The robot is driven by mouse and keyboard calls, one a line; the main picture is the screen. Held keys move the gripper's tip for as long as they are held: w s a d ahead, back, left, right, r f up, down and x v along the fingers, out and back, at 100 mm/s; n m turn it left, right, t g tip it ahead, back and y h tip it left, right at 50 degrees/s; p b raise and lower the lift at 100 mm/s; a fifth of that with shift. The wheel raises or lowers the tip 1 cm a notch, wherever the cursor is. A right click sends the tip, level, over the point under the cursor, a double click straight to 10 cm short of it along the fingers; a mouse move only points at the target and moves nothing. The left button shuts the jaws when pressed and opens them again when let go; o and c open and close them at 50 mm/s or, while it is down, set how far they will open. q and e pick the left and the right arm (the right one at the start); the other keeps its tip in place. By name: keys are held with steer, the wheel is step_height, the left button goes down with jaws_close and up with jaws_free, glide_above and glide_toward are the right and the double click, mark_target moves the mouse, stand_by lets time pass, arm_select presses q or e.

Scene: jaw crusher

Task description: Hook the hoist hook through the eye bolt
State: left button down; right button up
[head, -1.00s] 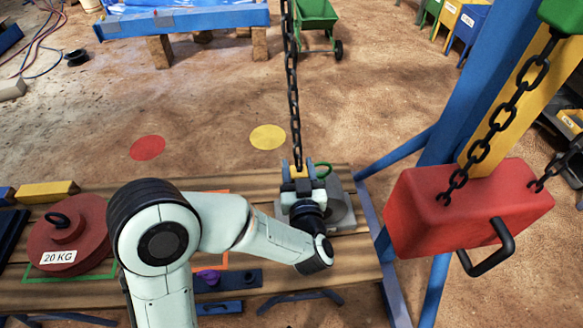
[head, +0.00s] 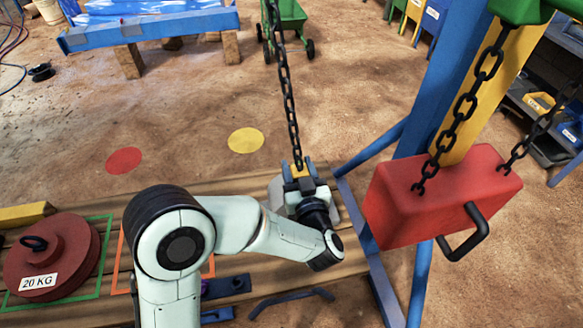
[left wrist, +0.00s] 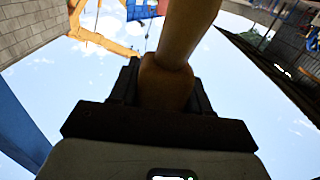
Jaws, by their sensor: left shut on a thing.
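My left gripper (head: 299,178) is at the lower end of the hanging black chain, over the right part of the plank bench. In the left wrist view the jaws close around a tan-brown rounded body (left wrist: 166,84), with sky behind. The hook's tip is hidden by my gripper and arm. A grey metal part (head: 279,192) lies under and beside the gripper. I cannot make out an eye bolt there, nor whether the hook touches it. My right gripper is not in view.
A red 20 KG weight (head: 62,262) with a black ring on top sits at the bench's left. A red block (head: 440,200) with a black handle hangs on chains at right, near the blue post (head: 425,110). Open floor lies behind the bench.

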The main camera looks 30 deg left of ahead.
arm_select(q)
steer(key=shift+w+d+f, duration=0.1)
steer(key=shift+w+d, duration=0.3)
steer(key=shift+d, duration=0.25)
steer(key=shift+w+d+f, duration=0.1)
steer(key=shift+w+d, duration=0.25)
steer(key=shift+d, duration=0.25)
steer(key=shift+p, duration=0.3)
steer(key=shift+w+a+f+g+h+p, duration=0.15)
steer(key=shift+w+a+g+h+p, duration=0.2)
steer(key=shift+p, duration=0.4)
